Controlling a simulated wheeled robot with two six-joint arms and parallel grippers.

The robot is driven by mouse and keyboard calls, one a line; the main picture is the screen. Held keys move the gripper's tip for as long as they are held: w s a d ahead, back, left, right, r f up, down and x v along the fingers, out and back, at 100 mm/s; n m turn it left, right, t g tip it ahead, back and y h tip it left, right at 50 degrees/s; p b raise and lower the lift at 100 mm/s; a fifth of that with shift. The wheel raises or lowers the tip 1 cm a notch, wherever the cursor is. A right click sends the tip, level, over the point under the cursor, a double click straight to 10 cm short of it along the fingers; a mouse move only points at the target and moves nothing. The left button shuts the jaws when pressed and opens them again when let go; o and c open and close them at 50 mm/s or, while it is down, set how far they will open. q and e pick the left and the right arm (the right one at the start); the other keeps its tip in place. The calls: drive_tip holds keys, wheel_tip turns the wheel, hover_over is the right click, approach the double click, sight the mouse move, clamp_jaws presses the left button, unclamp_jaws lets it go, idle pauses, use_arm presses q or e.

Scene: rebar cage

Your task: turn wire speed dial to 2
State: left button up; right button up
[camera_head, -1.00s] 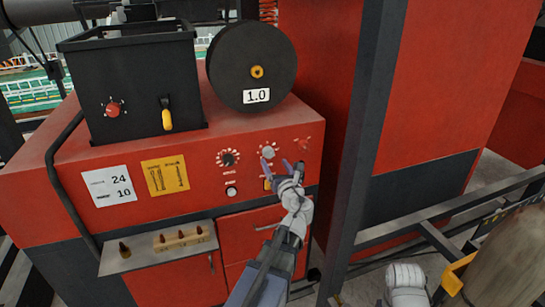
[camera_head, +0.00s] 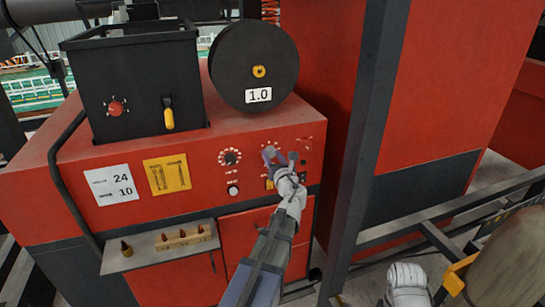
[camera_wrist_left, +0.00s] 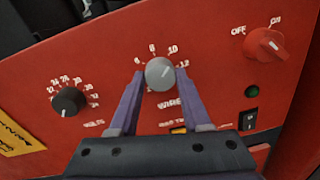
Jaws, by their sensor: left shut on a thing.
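The wire speed dial (camera_wrist_left: 160,73) is a round grey knob on the red machine panel, in the middle of the left wrist view. White numbers 6, 8, 10 and 12 show around its top; the lower part of its scale is hidden by my fingers, and I cannot make out a pointer on it. My left gripper (camera_wrist_left: 160,84) has its two purple fingers on either side of the knob, shut on it. In the head view my left gripper (camera_head: 281,157) is at the right part of the panel and largely covers the dial.
A black volts dial (camera_wrist_left: 68,101) is to the left, and a red on/off switch (camera_wrist_left: 267,45) to the right, with a green light (camera_wrist_left: 252,91) below it. Above the panel is a black spool (camera_head: 253,67) marked 1.0. A dark post (camera_head: 362,150) stands to the right.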

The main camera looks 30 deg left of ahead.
use_arm(q)
clamp_jaws()
